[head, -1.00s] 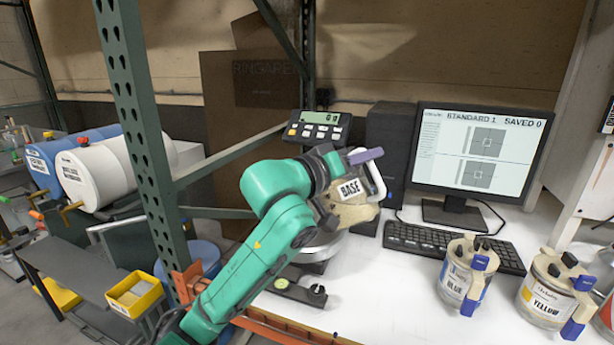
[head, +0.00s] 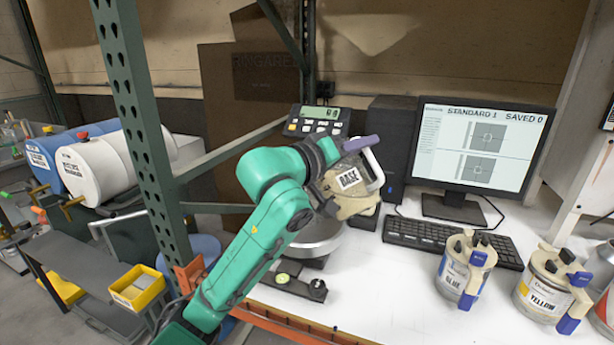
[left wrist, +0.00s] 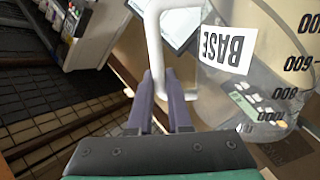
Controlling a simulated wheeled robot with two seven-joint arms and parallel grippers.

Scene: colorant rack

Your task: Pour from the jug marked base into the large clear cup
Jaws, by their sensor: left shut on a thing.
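The jug marked base (head: 345,200) is beige in the head view, with a white BASE label and a white handle. My left gripper (head: 360,143) is shut on that handle and holds the jug tilted above the round silver scale pan (head: 316,246). In the left wrist view, the purple fingers of my left gripper (left wrist: 162,80) close on the white handle (left wrist: 154,45). Beside the label, a clear wall with black graduation numbers (left wrist: 285,95) shows; I cannot tell if it is the jug's or the large clear cup's. No cup stands out in the head view. My right gripper is out of view.
Jugs marked blue (head: 465,272) and yellow (head: 550,290) stand at the right of the white bench. A keyboard (head: 430,235) and monitor (head: 482,145) are behind. The scale display (head: 318,120) is behind the jug. A green rack post (head: 135,110) stands left of my arm.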

